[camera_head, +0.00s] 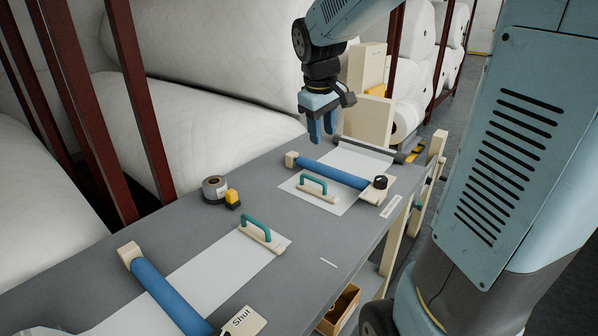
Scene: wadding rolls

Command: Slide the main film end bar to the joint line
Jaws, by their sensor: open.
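Two pale end bars with teal handles lie on white film on the grey table (330,232). The nearer bar (262,238) is at the end of the film strip (215,272) that runs under the near blue roller (168,297). The farther bar (317,192) lies on the far film sheet (345,205), just in front of the far blue roller (335,172). I cannot tell which is the main one. A short white line (328,262) on the table, right of the nearer bar, may be the joint line. My gripper (323,139) is open and empty, pointing down above the table's far side, behind the far roller.
A grey tape roll (214,188) and a yellow-black tape measure (232,198) stand left of the bars. A "Shut" label (243,321) is at the near roller's end. The table between the two bars is clear.

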